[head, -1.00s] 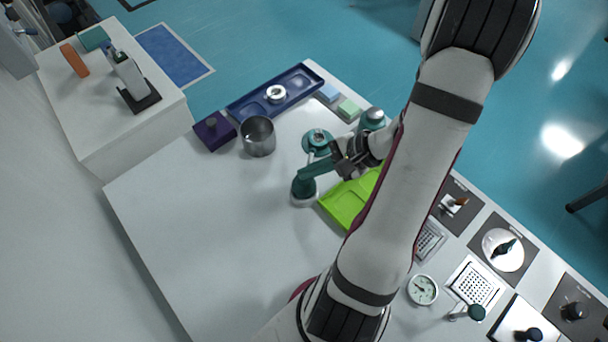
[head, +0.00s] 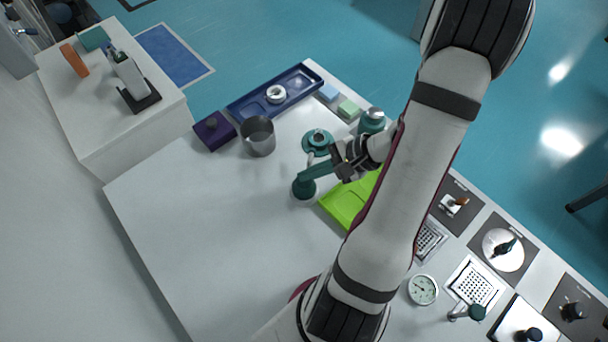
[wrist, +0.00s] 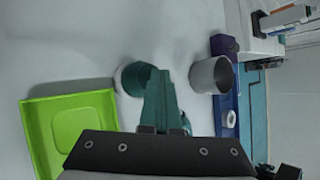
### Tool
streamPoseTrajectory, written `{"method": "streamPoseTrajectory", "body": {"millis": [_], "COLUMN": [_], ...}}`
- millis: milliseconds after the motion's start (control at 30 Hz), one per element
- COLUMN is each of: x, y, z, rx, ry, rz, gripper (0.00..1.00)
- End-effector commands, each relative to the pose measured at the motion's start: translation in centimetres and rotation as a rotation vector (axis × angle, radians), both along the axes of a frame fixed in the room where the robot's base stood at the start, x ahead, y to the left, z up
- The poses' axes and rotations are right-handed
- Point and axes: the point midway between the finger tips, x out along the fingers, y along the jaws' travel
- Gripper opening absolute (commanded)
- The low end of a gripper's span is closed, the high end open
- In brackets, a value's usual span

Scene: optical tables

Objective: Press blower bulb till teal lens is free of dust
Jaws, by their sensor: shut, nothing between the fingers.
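The blower bulb (head: 304,191) is a teal dome on a pale round base, on the white table near the middle of the head view. In the wrist view the bulb (wrist: 132,80) shows left of the fingertips. My gripper (head: 301,180) has long teal fingers, shut and empty, with their tips over the bulb. In the wrist view the tips (wrist: 160,76) overlap its right side; I cannot tell whether they touch or press it. The teal lens (head: 318,138) sits in a round teal mount beyond the bulb. Dust on it is too small to make out.
A lime green tray (head: 340,208) lies close right of the bulb, partly under my arm. A grey metal cup (head: 257,137), a purple block (head: 213,131) and a blue tray (head: 298,88) stand farther back. The table's left front is clear.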

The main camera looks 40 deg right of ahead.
Motion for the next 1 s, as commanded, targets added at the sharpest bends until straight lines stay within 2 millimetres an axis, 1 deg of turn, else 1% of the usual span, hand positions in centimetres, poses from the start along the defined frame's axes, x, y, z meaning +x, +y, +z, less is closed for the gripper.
{"method": "streamPoseTrajectory", "body": {"millis": [200,600,900,1000], "x": [0.0,0.0,0.0,0.0], "y": [0.0,0.0,0.0,0.0], "z": [0.1,2.4,2.6,3.2], "rx": [-0.001,-0.002,0.000,-0.003], "ry": [0.001,-0.001,0.001,-0.001], "rz": [0.001,0.001,0.001,0.000], "gripper": [0.00,0.00,0.00,0.00]}}
